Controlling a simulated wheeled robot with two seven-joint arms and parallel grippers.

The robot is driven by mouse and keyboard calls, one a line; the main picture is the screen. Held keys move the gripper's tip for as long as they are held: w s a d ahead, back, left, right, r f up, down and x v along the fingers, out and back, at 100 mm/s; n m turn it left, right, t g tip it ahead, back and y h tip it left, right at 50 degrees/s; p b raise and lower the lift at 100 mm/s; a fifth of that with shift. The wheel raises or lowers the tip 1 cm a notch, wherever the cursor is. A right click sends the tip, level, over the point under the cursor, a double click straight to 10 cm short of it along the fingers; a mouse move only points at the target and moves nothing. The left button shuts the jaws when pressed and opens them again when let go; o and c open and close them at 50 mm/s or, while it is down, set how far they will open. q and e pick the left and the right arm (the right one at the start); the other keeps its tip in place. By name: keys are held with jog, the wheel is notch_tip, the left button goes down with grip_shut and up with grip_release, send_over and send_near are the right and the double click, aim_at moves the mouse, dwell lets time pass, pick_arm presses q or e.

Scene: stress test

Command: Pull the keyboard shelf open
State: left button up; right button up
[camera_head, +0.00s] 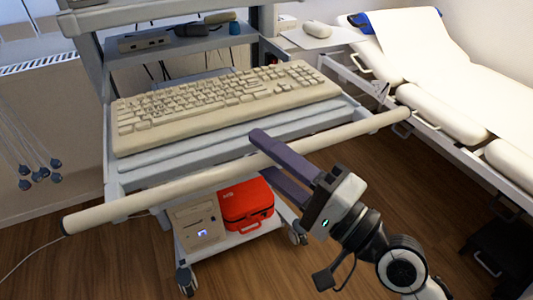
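The keyboard shelf (222,143) is a grey tray on a medical cart, with a beige keyboard (225,101) lying on it. A long cream handle bar (345,131) runs across the cart's front, below and in front of the shelf. My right gripper (262,154) reaches in from the lower right with two purple fingers spread apart. The upper finger crosses over the bar and the lower one passes below it, so the bar lies between them. I cannot tell whether either finger touches it. My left gripper is not in view.
A red case (246,204) and a beige box (196,221) sit on the cart's lower shelf. A white treatment couch (450,90) stands at the right. A grey upper shelf (183,45) is behind the keyboard. Wooden floor is clear at the front left.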

jog(key=b+v, duration=0.3)
jog(key=v, duration=0.7)
jog(key=shift+s+d, duration=0.1)
jog(key=shift+d, duration=0.05)
dwell(0.4)
jog(key=w+d+f+n+g+h+p, duration=0.1)
jog(key=d+f+n+h+p, duration=0.15)
jog(key=f, duration=0.65)
jog(key=w+d+f+n+h+p, duration=0.15)
jog(key=f+h, duration=0.25)
jog(key=f, duration=0.5)
jog(key=s+d+f+n+g+h, duration=0.1)
jog(key=s+f+n+g+h, duration=0.1)
jog(key=f, duration=0.6)
jog(key=s+f+n+g+h+p, duration=0.1)
jog(key=s+f+n+g+h, duration=0.1)
jog(key=s+f+n, duration=0.2)
jog(key=s+f, duration=0.3)
jog(key=f, duration=0.2)
jog(key=shift+s+d+g+h+p, duration=0.3)
jog(key=shift+s+d+g+h, duration=0.05)
jog(key=shift+d+g, duration=0.05)
